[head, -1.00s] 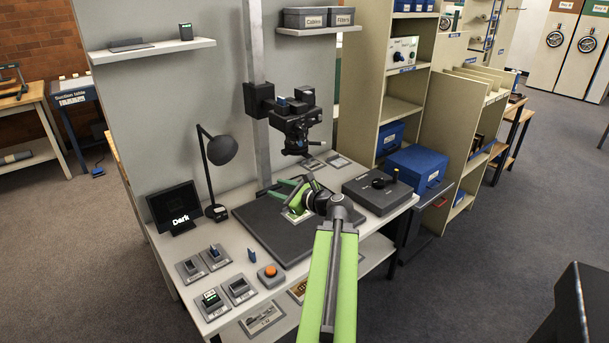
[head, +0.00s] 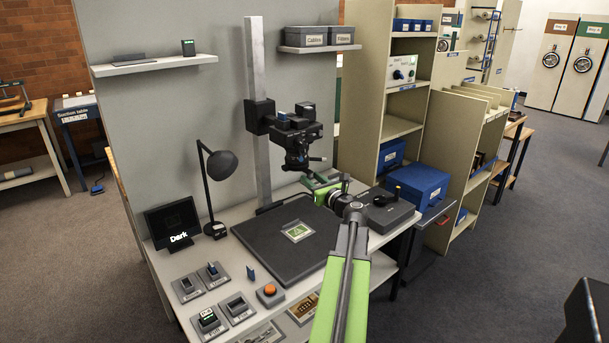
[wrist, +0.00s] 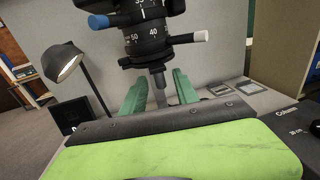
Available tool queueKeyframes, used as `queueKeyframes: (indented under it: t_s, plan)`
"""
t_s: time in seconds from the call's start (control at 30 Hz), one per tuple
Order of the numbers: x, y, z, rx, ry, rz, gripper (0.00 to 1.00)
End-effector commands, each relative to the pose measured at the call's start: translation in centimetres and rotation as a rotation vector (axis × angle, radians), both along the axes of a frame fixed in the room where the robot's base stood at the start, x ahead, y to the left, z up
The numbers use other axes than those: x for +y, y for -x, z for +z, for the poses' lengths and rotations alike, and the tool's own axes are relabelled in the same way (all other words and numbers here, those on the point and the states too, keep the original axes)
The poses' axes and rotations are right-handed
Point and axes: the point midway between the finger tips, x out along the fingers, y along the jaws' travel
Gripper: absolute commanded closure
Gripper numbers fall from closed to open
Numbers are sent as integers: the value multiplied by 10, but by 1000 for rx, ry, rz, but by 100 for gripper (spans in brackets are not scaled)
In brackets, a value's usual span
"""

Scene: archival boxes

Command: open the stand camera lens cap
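The stand camera (head: 292,128) hangs on its grey column with its black lens (head: 297,160) pointing down. In the wrist view the lens barrel (wrist: 145,40) has a blue-tipped and a white-tipped lever. A dark flat ring (wrist: 148,58) is at its lower end, with a small dark piece (wrist: 158,79) below it. I cannot tell for sure which part is the cap. My gripper (head: 319,181) is just below and right of the lens in the head view.
A dark baseboard (head: 275,248) with a green card (head: 298,231) lies under the camera. A desk lamp (head: 220,165) and a "Dark" screen (head: 175,224) stand left. Switches and an orange button (head: 269,289) are in front. A grey box (head: 382,216) stands right.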

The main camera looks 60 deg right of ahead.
Motion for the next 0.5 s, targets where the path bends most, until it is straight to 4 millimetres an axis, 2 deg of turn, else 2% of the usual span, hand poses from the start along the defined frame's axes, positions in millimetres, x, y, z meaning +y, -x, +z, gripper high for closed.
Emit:
queueKeyframes:
  t_s: [0.03, 0.2, 0.5]
  plan:
    - [-8, -13, 0, 0, 0, 3, 64]
    - [-21, -38, 0, 0, 0, 2, 64]
    - [-25, -47, 0, 0, 1, -1, 64]
